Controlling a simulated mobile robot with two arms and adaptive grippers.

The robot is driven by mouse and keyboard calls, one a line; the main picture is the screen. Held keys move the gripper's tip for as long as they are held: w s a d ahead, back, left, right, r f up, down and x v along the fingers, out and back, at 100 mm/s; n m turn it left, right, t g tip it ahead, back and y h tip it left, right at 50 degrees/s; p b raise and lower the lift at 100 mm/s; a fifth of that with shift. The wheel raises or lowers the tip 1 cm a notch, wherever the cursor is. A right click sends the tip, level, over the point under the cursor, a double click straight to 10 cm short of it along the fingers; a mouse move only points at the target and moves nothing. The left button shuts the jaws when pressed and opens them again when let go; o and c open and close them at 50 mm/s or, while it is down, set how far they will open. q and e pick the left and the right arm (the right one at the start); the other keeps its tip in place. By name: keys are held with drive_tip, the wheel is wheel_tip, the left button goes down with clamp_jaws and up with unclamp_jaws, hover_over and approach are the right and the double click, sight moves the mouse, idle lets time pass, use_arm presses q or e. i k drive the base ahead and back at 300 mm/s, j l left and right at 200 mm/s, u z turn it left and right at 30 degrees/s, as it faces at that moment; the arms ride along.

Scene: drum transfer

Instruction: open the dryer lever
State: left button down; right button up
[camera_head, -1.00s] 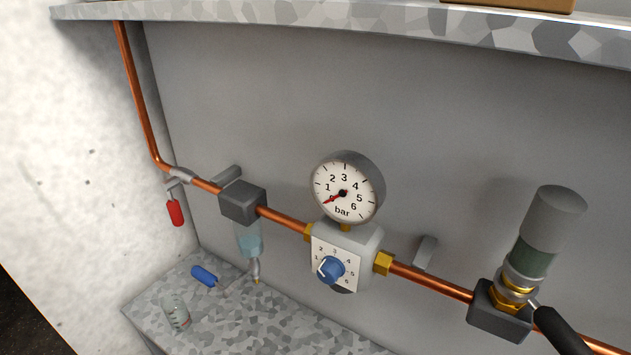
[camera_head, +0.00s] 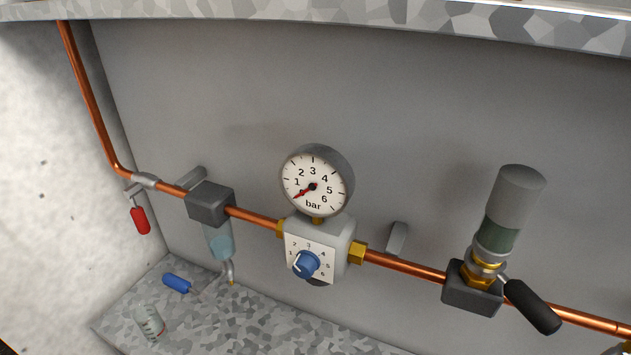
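In the head view, a dryer-like unit stands at the right: a grey upright cylinder (camera_head: 520,190) with a dark green middle, brass fittings (camera_head: 485,268) and a dark block (camera_head: 472,290) on the copper pipe. A lever with a black handle (camera_head: 533,307) sticks out from its brass neck, pointing down and right, across the front of the pipe. Neither of my grippers is in view, and nothing touches the lever.
A regulator (camera_head: 325,240) with a blue knob (camera_head: 306,264) and a gauge (camera_head: 316,182) reading near zero is mid-pipe. A filter block (camera_head: 209,203) and red lever (camera_head: 140,220) are left. A blue handle (camera_head: 177,283) and glass (camera_head: 149,322) are below. A shelf edge (camera_head: 300,17) runs above.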

sight(544, 319)
drive_tip(key=l+z, duration=0.25)
drive_tip(key=z, duration=0.15)
drive_tip(key=l+z, duration=0.25)
drive_tip(key=z, duration=0.15)
drive_tip(key=k+l+z, duration=0.3)
drive_tip(key=i+j, duration=0.1)
